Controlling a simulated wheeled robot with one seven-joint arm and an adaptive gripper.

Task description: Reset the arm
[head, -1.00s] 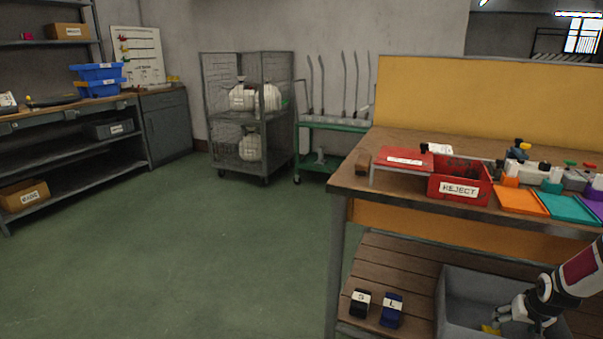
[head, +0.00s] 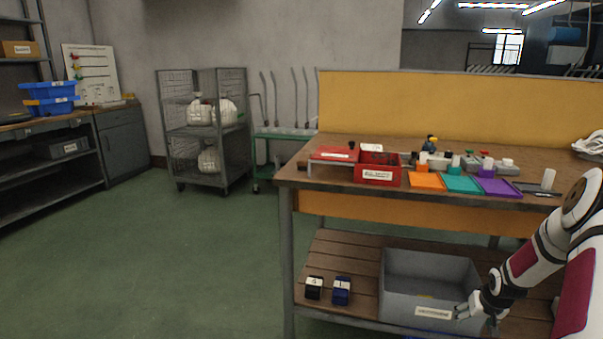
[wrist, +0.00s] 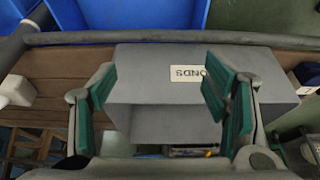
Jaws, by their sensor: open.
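My gripper (head: 470,309) is at the lower right of the head view, in front of the grey bin (head: 405,290) on the bench's lower shelf. In the wrist view my gripper (wrist: 163,105) shows two green-padded fingers spread apart with nothing between them. Behind the fingers is the same grey bin (wrist: 150,80) with a white label. My white and maroon arm comes in from the right edge of the head view.
The workbench (head: 300,173) holds a red reject bin (head: 380,168) and orange (head: 426,181), teal (head: 462,184) and purple (head: 498,188) trays. Two dark labelled blocks (head: 328,290) lie on the lower shelf. A wire cage cart (head: 205,130) stands behind. The green floor at left is clear.

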